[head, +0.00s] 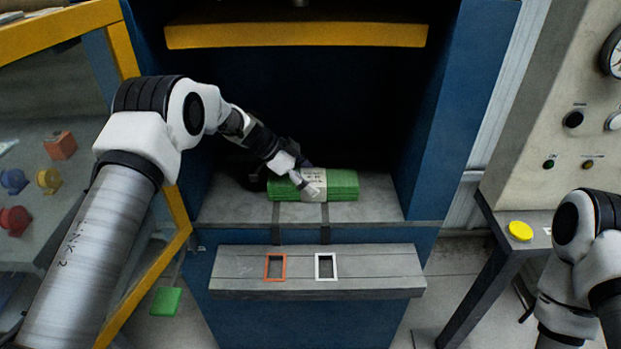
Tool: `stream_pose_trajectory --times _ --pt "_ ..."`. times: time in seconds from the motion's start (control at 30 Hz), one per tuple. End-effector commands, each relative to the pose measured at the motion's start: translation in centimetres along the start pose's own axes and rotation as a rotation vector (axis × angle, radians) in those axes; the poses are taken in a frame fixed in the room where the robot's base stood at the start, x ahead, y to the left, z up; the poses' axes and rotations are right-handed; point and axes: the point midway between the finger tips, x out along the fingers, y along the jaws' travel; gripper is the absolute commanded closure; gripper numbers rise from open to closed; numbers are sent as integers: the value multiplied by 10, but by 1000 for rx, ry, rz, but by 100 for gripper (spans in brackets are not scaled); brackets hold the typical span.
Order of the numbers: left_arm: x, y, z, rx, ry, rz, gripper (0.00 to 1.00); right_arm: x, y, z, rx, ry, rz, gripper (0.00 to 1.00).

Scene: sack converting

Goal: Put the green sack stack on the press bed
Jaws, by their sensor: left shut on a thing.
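The green sack stack (343,186) has a pale paper band around its middle. It is at the press bed (376,207), inside the blue press opening; I cannot tell whether it rests on the bed or is held just above it. My left gripper (309,187) reaches in from the left and is shut on the stack near its band. The fingers hide part of the band and the stack's upper left. My right arm shows at the lower right edge, but its gripper is out of view.
A yellow platen (297,35) hangs above the bed. A grey ledge (370,271) with orange and white frames sits in front. A yellow-framed guard (118,50) stands left. A grey control cabinet and a side table with a yellow disc (520,231) stand right. A green piece (166,301) lies on the floor.

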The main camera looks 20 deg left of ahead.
Motion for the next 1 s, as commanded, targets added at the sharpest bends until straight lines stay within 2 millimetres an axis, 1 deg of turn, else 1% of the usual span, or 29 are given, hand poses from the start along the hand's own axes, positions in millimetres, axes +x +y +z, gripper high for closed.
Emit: stream_pose_trajectory --times 0.1,0.13,0.17,0.2,0.57,0.67,0.9,1.0 --pt "1 0 1 -1 1 0 85 -1 0 0 0 0 0 60" --pt "2 0 2 -1 0 1 19 -1 0 0 0 0 0 60" --pt "2 0 2 -1 0 1 8 -1 0 0 0 0 0 60" --pt "2 0 2 -1 0 1 0 -1 0 0 0 0 0 60" --pt "0 0 0 0 0 0 0 1 0 0 0 0 0 60" --pt "-12 0 0 -2 1 -1 0 0 0 0 0 0 0 60" --pt "-61 -1 -1 -2 2 -1 0 -1 0 0 0 0 0 60" --pt "-72 0 0 -1 1 0 0 -1 0 0 0 0 0 60"
